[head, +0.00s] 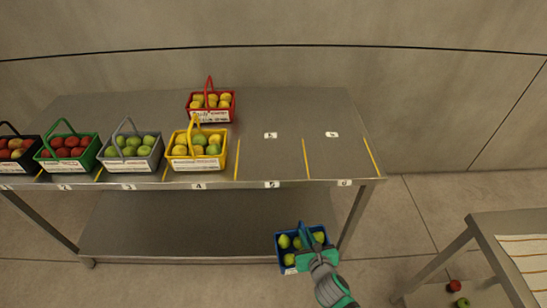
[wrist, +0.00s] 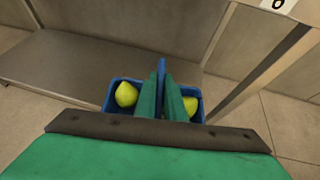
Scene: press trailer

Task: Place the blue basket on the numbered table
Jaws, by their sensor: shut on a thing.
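The blue basket (head: 281,264) holds several yellow-green fruits and hangs in front of the numbered table, below the level of its top. My gripper (head: 306,234) is shut on the basket's blue handle; the wrist view also shows the gripper (wrist: 165,80) with the handle between its fingers, and the basket (wrist: 112,97) below. The numbered table (head: 300,104) is a grey metal table with a lower shelf. Yellow lines divide its front edge into numbered places. Places 5 and 6, at the right, are bare.
On the table stand a black basket (head: 8,168), a green basket (head: 71,163), a grey basket (head: 130,166), a yellow basket (head: 199,163) and a red basket (head: 211,115) farther back. A second table (head: 483,225) with a striped cloth stands at right. Two fruits (head: 455,286) show near it.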

